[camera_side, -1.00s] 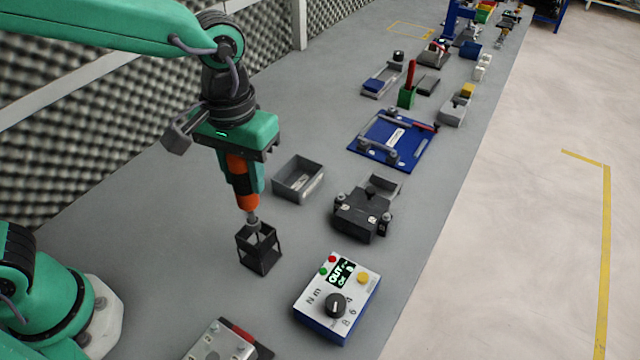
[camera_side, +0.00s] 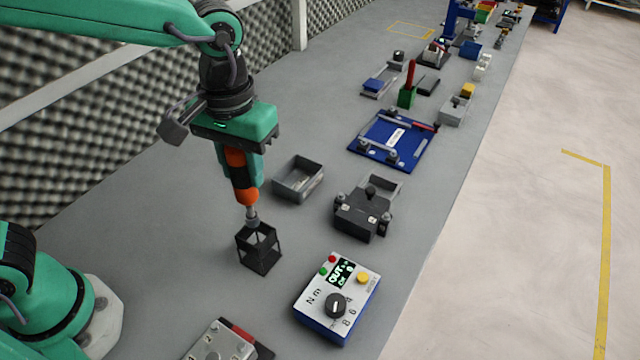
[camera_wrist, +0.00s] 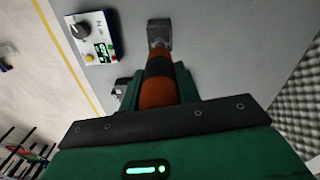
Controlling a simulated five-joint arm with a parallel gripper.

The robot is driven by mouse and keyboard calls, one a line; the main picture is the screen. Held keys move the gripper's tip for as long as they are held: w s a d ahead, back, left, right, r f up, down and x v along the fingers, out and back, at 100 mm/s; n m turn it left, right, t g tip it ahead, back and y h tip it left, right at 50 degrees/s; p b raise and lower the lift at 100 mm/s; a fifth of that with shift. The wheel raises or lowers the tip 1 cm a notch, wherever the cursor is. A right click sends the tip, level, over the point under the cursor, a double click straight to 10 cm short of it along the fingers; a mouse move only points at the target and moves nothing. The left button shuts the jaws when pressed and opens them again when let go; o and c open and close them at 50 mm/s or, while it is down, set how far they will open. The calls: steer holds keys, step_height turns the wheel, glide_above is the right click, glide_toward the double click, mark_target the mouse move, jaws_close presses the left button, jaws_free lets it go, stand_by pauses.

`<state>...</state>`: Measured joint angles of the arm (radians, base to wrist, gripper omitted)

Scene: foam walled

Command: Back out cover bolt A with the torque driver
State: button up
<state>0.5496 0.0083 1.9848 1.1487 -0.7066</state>
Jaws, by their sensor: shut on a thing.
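My gripper (camera_side: 241,178) is shut on the orange-and-black torque driver (camera_side: 241,188), which points down. In the wrist view the driver (camera_wrist: 160,88) sits between the green fingers. The driver's grey shaft enters the top of a black open-frame stand (camera_side: 270,250), with its lower end around or inside the frame; exact contact cannot be told. A dark block with bolt-like heads (camera_side: 352,221) stands to the right. A grey plate with numbered round heads (camera_side: 215,345) is cut off at the bottom edge. I cannot read a letter A on any bolt.
A blue-and-white control box (camera_side: 313,299) with a dial and a display reading OUT stands right of the stand. A grey open bin (camera_side: 299,190) is behind. A blue tray (camera_side: 375,160) lies farther back. A foam wall (camera_side: 90,130) runs along the left.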

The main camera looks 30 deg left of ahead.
steer(key=shift+r, duration=4.05)
